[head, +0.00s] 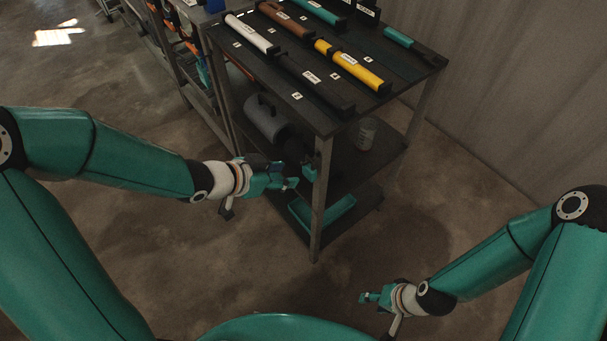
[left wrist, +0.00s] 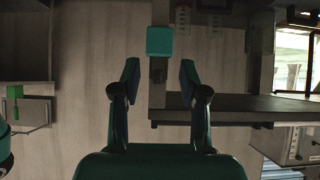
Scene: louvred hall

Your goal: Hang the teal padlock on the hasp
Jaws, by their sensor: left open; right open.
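The teal padlock (head: 309,173) shows as a small teal block beside the near leg of the dark rack. In the left wrist view the padlock (left wrist: 160,41) is a teal square in front of a grey upright, beyond the fingertips. The hasp is not clear; I cannot tell whether the padlock's shackle is around anything. My left gripper (head: 286,176) is open, just left of the padlock and apart from it. In its wrist view the fingers (left wrist: 159,74) are spread and empty. My right gripper (head: 368,297) is open and empty, low at the right over the floor.
The rack's top (head: 370,98) holds several labelled bars. Its lower shelf holds a grey cylinder (head: 266,118) and a can (head: 367,134); a teal tray (head: 335,211) lies lower. The rack's near leg (head: 319,215) stands close to my left gripper. The floor at front is clear.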

